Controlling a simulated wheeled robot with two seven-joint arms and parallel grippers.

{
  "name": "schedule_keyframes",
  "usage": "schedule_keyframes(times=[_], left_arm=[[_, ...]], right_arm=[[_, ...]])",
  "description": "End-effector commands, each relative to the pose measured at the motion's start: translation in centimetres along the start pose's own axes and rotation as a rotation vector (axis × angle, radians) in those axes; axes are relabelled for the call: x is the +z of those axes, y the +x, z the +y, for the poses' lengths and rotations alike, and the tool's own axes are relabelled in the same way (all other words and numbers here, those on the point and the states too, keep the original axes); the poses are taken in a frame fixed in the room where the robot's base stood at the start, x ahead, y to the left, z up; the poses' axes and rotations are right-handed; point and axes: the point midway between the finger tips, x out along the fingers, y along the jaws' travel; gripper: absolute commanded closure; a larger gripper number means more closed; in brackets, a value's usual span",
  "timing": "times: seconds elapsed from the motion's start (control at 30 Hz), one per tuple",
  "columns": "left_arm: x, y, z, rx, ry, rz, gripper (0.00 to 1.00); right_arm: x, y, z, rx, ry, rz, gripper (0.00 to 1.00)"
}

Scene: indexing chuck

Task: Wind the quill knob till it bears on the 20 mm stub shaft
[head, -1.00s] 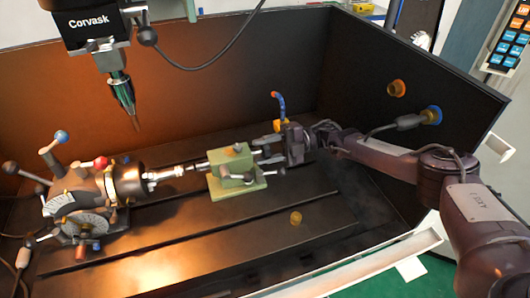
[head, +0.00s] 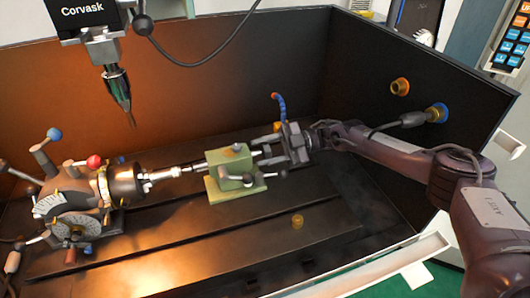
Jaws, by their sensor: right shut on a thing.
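The green tailstock (head: 230,172) stands on the dark slotted bed. Its quill knob (head: 267,151) is at its right end, small and partly covered by my fingers. My right gripper (head: 273,150) reaches in from the right and is shut on the knob. The indexing chuck (head: 124,184) is at the left. The bright stub shaft (head: 160,175) sticks out of it toward the tailstock. A thin quill tip (head: 187,168) points at the shaft's end. Whether the two touch is too small to tell. My left gripper is out of view.
A clamp lever (head: 252,182) with dark ball ends sits on the tailstock's front. A spindle with a pointed tool (head: 117,85) hangs above the chuck. A small brass piece (head: 297,221) lies on the bed. Dark walls enclose the back and right.

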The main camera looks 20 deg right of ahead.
Motion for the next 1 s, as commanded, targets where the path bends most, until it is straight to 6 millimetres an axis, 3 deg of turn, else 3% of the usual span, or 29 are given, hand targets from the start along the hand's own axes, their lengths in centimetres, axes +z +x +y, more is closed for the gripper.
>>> schedule_keyframes(times=[0.47,0.5,0.63,1.0], left_arm=[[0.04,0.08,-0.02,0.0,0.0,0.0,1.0],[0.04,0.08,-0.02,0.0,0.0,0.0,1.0],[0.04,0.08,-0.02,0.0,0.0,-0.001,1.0],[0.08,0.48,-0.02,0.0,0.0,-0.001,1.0]], right_arm=[[0.06,-0.05,0.0,0.001,0.013,-0.002,0.81],[0.06,-0.05,0.0,0.001,0.013,-0.002,0.55],[0.05,-0.04,-0.02,0.001,0.013,-0.001,0.38],[0.2,-0.66,-0.1,0.001,0.013,-0.002,0.37]])
